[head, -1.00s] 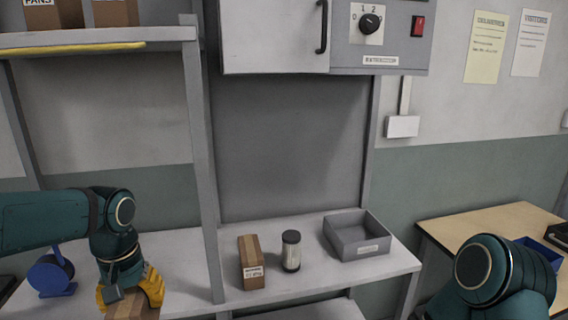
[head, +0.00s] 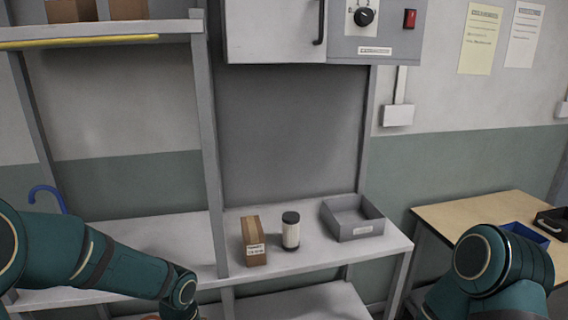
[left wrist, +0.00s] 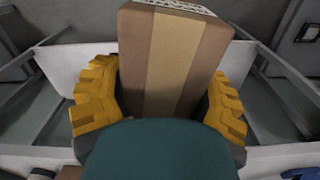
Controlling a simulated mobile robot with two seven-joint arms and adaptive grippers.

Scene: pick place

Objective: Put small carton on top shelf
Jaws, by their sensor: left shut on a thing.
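A brown carton (left wrist: 170,62) with a lighter tape stripe and a white label fills the middle of the left wrist view. My left gripper (left wrist: 162,98) is shut on it, with yellow fingers pressing on both sides. In the head view, my left arm reaches in from the left, and its gripper is almost wholly below the bottom edge. The top shelf (head: 110,31) is at the upper left, with brown boxes (head: 72,11) on it and a yellow strip along its front edge. My right gripper is out of view; only its arm shows at the lower right.
Another brown carton (head: 254,246), a dark-lidded jar (head: 291,232) and a grey bin (head: 353,221) stand on the lower shelf (head: 310,262). A grey upright (head: 211,150) divides the shelving. A wall cabinet (head: 272,32) hangs above. A blue hooked thing (head: 45,190) is behind my left arm.

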